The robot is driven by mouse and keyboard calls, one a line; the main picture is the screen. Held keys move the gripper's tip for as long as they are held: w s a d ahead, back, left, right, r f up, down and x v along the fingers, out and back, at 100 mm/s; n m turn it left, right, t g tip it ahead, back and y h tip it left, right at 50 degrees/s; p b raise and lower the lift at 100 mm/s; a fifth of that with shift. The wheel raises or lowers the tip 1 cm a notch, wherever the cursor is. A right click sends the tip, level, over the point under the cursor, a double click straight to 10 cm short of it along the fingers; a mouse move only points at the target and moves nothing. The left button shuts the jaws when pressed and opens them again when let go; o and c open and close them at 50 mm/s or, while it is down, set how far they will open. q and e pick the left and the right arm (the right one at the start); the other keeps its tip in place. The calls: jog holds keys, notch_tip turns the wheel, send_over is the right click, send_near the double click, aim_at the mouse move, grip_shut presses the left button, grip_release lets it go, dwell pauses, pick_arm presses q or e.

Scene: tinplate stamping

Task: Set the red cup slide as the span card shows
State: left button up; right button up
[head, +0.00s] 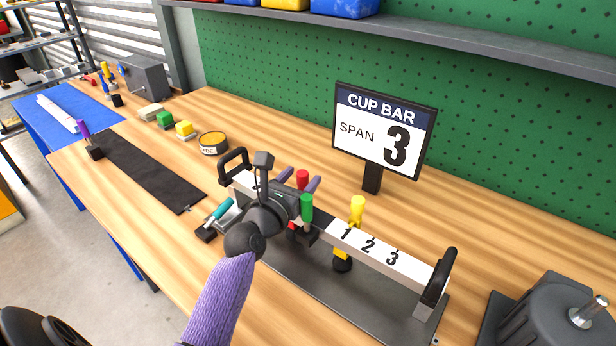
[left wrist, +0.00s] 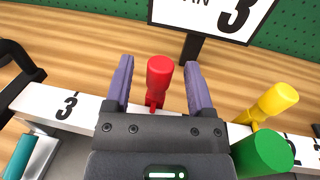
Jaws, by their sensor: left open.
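The red cup slide's handle (head: 302,178) stands up from the white cup bar (head: 415,272). My left gripper (head: 299,180) is open over the bar, its two purple fingers either side of the red handle. In the left wrist view the red handle (left wrist: 159,80) is upright between the spread fingers (left wrist: 157,85), with visible gaps on both sides. A "3" on the bar (left wrist: 68,106) shows left of the gripper. The gripper body hides the bar marks beside the red slide. The span card (head: 384,133) reads "CUP BAR SPAN 3". My right gripper is not in view.
A teal-handled piece (head: 217,212) lies left. Black end handles (head: 440,276) rise at the bar's ends. A dark mat (head: 140,170) lies at left.

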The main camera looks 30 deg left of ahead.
pick_arm(q)
jog(key=shift+w+a+b, duration=0.15)
jog(key=shift+w+b, duration=0.2)
jog(key=shift+w, duration=1.2)
grip_shut()
